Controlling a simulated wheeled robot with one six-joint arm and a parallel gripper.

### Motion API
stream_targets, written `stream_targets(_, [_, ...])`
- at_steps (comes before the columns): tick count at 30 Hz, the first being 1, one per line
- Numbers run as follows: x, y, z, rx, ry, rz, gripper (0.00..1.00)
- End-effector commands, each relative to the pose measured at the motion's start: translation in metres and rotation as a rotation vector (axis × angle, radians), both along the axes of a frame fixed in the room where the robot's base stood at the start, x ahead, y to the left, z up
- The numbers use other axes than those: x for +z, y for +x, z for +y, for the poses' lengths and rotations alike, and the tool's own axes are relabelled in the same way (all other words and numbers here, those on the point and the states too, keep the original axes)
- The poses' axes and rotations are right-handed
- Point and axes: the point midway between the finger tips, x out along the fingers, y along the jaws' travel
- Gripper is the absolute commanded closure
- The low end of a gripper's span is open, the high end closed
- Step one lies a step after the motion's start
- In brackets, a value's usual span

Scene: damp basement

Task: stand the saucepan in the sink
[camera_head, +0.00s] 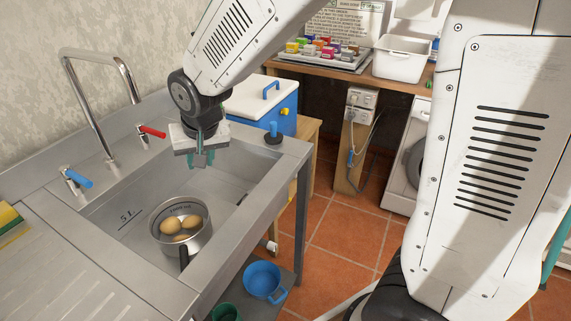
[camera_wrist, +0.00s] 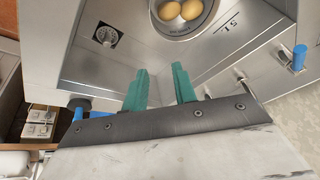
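The saucepan (camera_head: 180,243) is a steel pan with several brown eggs (camera_head: 180,224) in it. It stands upright inside the sink (camera_head: 122,198), near the basin's front, with its dark handle toward the camera. In the wrist view the saucepan (camera_wrist: 203,27) is partly cut off at the top edge, with eggs showing. My gripper (camera_head: 201,160) is above the far right part of the basin, apart from the saucepan. In the wrist view its teal fingers (camera_wrist: 159,85) are spread with nothing between them.
A tall tap (camera_head: 103,75), a red lever (camera_head: 150,131) and a blue lever (camera_head: 77,178) line the sink's back. A blue cool box (camera_head: 262,102) stands beyond the sink. A drainboard (camera_head: 60,270) lies at left.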

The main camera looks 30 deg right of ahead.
Motion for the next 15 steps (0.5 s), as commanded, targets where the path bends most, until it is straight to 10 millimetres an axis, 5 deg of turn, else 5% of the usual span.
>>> stream_targets(7, [0.036, -0.040, -0.050, -0.009, -0.037, 0.031, 0.72])
stream_targets(15, [0.083, -0.165, -0.137, 0.002, -0.101, 0.146, 0.72])
